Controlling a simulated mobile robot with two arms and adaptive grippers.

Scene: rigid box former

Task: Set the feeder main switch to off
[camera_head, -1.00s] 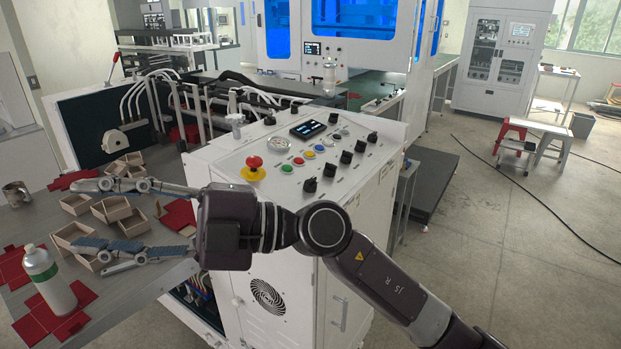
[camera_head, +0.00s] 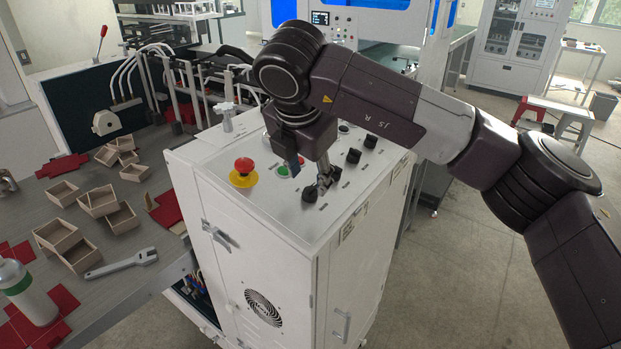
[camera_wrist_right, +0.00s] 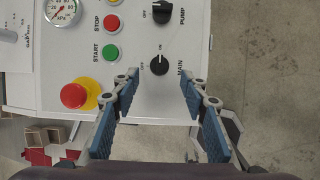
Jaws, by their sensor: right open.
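The main switch, a black rotary knob (camera_wrist_right: 160,66), is on the white control panel (camera_wrist_right: 150,105) in the right wrist view, beside the label MAIN. Its white mark appears to point up at ON; OFF is printed to its left. The knob also shows in the head view (camera_head: 309,193), near the panel's front edge. My right gripper (camera_head: 307,174) points down over the panel. In the right wrist view my right gripper (camera_wrist_right: 160,82) is open, with the knob centred between and slightly beyond its fingertips. No contact shows. My left gripper is not in view.
A red emergency button (camera_wrist_right: 74,95) on a yellow base and a green START button (camera_wrist_right: 110,53) lie left of the knob. A black PUMP knob (camera_wrist_right: 162,13) is above it. The side table (camera_head: 150,272) holds small boxes, a wrench (camera_head: 120,264) and a bottle (camera_head: 28,292).

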